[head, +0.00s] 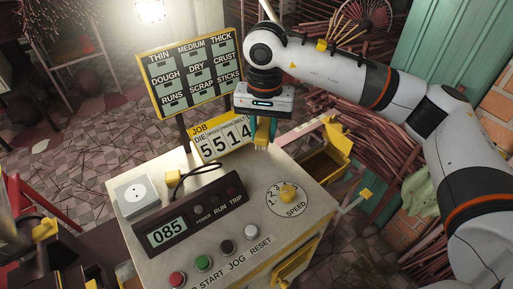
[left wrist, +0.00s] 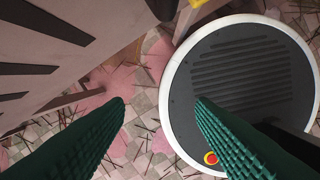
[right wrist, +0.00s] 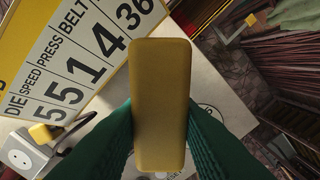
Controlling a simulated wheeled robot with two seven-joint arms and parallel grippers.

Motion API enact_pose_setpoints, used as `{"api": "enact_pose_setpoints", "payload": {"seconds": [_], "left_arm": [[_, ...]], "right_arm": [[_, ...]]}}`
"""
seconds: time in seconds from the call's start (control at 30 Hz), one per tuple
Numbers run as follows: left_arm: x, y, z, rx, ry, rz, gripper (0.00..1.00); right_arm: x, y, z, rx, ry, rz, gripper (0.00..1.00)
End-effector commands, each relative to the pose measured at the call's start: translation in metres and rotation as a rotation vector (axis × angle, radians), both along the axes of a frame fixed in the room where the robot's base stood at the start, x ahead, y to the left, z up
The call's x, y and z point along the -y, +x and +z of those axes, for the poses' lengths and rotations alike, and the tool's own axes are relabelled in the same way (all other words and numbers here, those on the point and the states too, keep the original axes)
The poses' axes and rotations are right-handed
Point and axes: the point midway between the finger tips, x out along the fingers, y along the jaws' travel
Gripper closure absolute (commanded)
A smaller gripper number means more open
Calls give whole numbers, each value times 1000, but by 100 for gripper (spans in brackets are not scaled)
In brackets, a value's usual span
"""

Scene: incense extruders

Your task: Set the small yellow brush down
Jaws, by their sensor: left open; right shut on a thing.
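The small yellow brush (right wrist: 160,100) is between the green fingers of my right gripper (right wrist: 160,115), in the right wrist view. Its plain yellow back faces that camera; any bristles are hidden. In the head view my right gripper (head: 262,140) points down near the back edge of the control console (head: 225,180), beside the job board. Only a little yellow of the brush (head: 261,132) shows between the fingers there. Whether it touches the console top cannot be told. My left gripper (left wrist: 158,112) is open and empty above the floor.
The job board (head: 222,138) stands at the console's back, close left of my right gripper. A speed dial (head: 288,192), readout box (head: 180,215) and white socket box (head: 136,195) occupy the top. A yellow bin (head: 325,170) is behind right. Some pale console surface is bare.

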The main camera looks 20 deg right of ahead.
Motion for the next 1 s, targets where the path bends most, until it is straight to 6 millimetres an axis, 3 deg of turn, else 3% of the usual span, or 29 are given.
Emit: {"api": "enact_pose_setpoints", "payload": {"seconds": [0.13, 0.4, 0.53, 0.77, 1.0], "left_arm": [[-1, -5, 14, -8, 1, 1, 50], [-2, -43, 25, -62, 5, 1, 50], [-2, -39, 31, -57, 4, 1, 50], [0, -9, 43, -12, 0, 0, 50], [0, -16, 39, -21, 1, -1, 50]], "right_arm": [[1, -2, -22, -8, -2, 0, 93], [1, -1, -59, -3, -2, -1, 93], [1, -2, -70, -4, -1, -1, 93], [0, -2, -97, -2, -1, -1, 93], [0, -2, -99, 0, -1, 0, 93]]}}
